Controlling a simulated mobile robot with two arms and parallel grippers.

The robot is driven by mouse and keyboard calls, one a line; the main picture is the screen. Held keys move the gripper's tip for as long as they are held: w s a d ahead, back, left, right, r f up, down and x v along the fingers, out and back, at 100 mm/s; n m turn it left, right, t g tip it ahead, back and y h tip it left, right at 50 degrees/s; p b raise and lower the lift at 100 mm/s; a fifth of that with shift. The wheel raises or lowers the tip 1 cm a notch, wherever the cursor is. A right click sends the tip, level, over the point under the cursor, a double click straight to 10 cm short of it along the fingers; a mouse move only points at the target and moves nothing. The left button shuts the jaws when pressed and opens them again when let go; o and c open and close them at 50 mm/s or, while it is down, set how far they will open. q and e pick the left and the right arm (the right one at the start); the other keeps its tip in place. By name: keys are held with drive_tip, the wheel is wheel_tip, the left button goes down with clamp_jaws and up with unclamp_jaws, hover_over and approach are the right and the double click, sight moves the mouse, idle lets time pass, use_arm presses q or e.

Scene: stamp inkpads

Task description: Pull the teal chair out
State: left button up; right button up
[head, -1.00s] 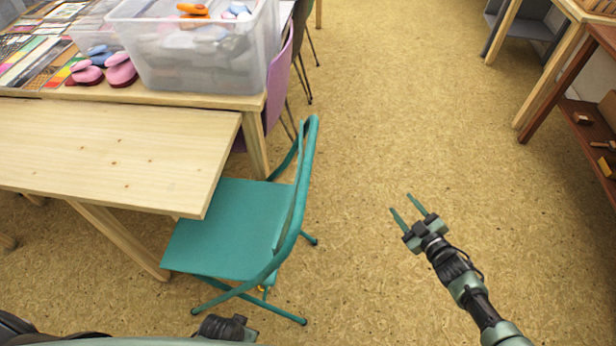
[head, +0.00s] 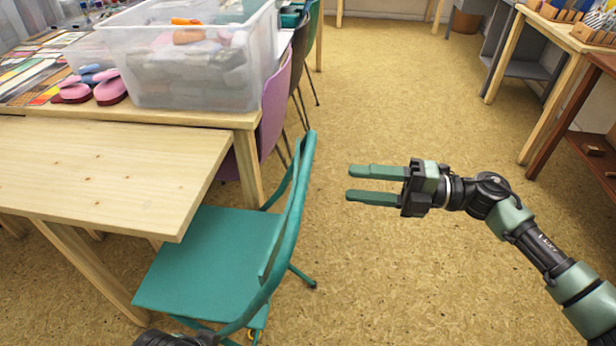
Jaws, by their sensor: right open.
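The teal chair (head: 212,258) stands at the bottom left of the head view, its seat partly under the corner of the wooden table (head: 110,165). Its curved backrest (head: 289,222) is on the right side of the seat, facing the open floor. My right gripper (head: 348,183) is open and empty, to the right of the backrest and apart from it, with its fingers pointing left. A dark part of my left arm shows at the bottom edge near the seat; its fingers are not in view.
A purple chair (head: 272,115) stands behind the teal one. A brown shelf (head: 590,125) is at the right. The floor (head: 400,100) between is free.

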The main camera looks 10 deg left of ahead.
sight(302, 179)
drive_tip(key=a+p, duration=0.1)
drive_tip(key=a, duration=1)
drive_tip(key=shift+a, duration=0.3)
use_arm(q)
drive_tip(key=x, duration=0.5)
drive_tip(key=shift+d, duration=0.1)
use_arm(e)
clamp_jaws()
